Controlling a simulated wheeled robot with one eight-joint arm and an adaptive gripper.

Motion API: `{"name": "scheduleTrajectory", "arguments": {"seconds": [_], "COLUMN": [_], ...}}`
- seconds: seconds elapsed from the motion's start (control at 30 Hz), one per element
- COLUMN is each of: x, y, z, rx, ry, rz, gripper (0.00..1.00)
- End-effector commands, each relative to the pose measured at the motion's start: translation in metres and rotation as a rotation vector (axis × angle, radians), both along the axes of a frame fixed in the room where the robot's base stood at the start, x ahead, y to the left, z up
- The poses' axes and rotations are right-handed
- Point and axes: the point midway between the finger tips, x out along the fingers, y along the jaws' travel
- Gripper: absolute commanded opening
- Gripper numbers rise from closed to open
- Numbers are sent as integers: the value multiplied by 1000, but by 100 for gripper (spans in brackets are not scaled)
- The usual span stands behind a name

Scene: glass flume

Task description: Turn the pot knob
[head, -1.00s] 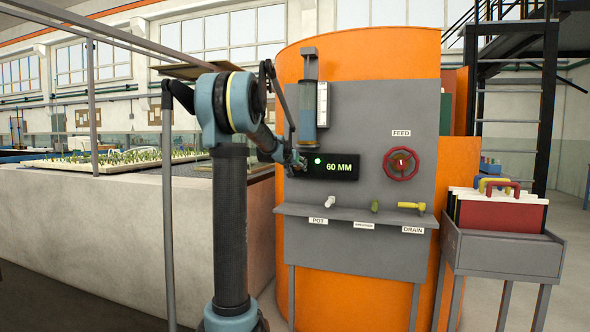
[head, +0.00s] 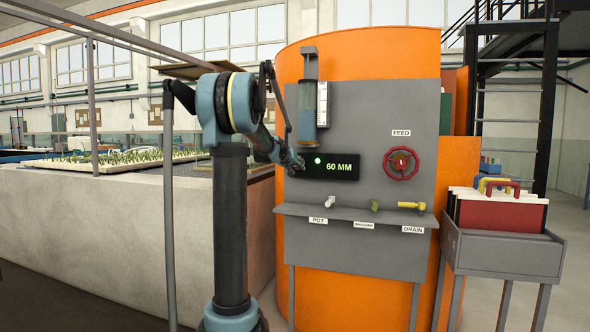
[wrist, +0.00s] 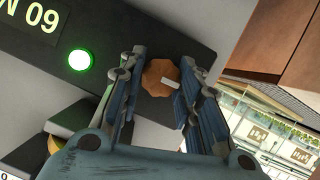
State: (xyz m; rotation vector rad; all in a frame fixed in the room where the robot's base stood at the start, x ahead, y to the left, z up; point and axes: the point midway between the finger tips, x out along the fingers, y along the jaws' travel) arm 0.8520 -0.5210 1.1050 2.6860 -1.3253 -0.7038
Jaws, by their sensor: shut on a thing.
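A brown, faceted knob (wrist: 158,77) with a pale pointer mark sits on the dark display box (wrist: 115,35), near a lit green lamp (wrist: 79,60). My gripper (wrist: 163,72) is shut on this knob, with one finger on each side of it in the wrist view. In the head view my gripper (head: 297,166) is at the left end of the display (head: 335,167), which reads 60 MM, and hides the knob. A white handle (head: 329,201) stands on the shelf above a label reading POT (head: 318,221).
A red FEED wheel (head: 401,163) is on the grey panel (head: 365,120), right of the display. A glass cylinder (head: 308,105) hangs above my gripper.

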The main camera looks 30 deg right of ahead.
Motion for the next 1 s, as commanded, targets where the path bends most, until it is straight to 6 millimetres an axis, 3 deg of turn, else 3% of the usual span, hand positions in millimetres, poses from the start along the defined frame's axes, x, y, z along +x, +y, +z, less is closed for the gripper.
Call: {"name": "scheduleTrajectory", "arguments": {"seconds": [0.13, 0.17, 0.23, 0.67, 1.0], "x": [2, 2, 2, -1, -24], "y": [1, 2, 1, 4, 37], "z": [0, 1, 1, 2, 17], "rx": [-1, -1, -1, 1, 1], "ry": [-2, -2, -2, -2, -1], "rz": [4, 4, 4, 2, 3], "gripper": [7, 36, 51, 51, 51]}}
